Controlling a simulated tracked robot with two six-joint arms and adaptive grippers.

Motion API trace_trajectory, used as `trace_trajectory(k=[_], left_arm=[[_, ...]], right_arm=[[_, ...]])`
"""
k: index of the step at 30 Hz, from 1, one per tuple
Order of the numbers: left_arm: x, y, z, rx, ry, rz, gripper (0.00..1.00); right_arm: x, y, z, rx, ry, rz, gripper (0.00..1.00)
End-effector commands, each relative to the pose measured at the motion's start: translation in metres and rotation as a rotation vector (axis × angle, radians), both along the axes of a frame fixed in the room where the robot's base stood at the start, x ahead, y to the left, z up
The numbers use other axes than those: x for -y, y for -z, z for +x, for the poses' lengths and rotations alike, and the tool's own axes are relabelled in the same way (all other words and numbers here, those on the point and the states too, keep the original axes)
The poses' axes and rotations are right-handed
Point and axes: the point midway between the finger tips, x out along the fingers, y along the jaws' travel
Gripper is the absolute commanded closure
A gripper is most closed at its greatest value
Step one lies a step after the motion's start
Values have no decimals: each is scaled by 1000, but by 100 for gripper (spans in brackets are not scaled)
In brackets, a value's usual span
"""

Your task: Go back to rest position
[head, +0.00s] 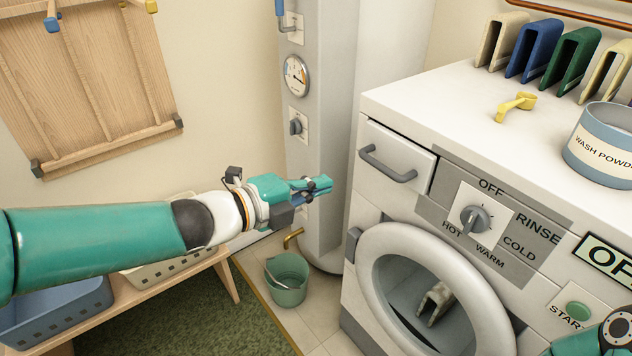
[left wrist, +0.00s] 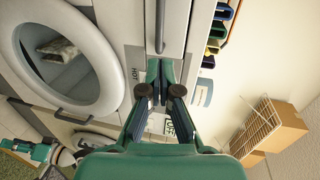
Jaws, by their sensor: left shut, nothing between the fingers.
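My left gripper (head: 322,186) is shut and empty. In the head view it hangs in the air between the white pillar and the washing machine (head: 400,106), apart from both. In the left wrist view the closed fingers (left wrist: 160,75) are in front of the machine's face. Part of my right arm (head: 590,340) shows at the bottom right corner of the head view; its gripper is not visible there.
The round washer door (head: 378,250) shows a pale cloth inside. A yellow clip (head: 515,105) and a wash powder tub (head: 600,140) stand on top. A green bucket (head: 287,282) is on the floor. A bench (head: 150,285) with baskets stands left.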

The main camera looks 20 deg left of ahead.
Motion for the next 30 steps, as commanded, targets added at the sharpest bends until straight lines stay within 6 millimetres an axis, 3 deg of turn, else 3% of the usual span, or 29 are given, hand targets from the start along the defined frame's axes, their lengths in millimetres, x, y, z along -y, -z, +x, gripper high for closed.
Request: trace_trajectory(k=[7, 11, 14, 16, 20, 24, 27, 30], left_arm=[[-7, -2, -5, -12, -5, -1, 100], [-3, 26, 3, -97, 4, -1, 100], [5, 72, 5, -234, 10, -22, 100], [10, 114, 2, -375, -16, -71, 100], [18, 205, -25, -744, -167, -241, 100], [23, 294, -86, -1195, -480, -468, 100], [23, 342, -142, -1486, -793, -626, 100], [19, 372, -192, -1685, -1157, -780, 100]], right_arm=[[0, -7, 0, 0, 0, 0, 58], [0, -18, 0, 0, 0, 0, 58], [0, -31, 0, 0, 0, 0, 58], [0, -41, 0, 0, 0, 0, 58], [0, -59, 0, 0, 0, 0, 58], [0, -75, 0, 0, 0, 0, 58], [0, -82, 0, 0, 0, 0, 58], [0, -82, 0, 0, 0, 0, 58]])
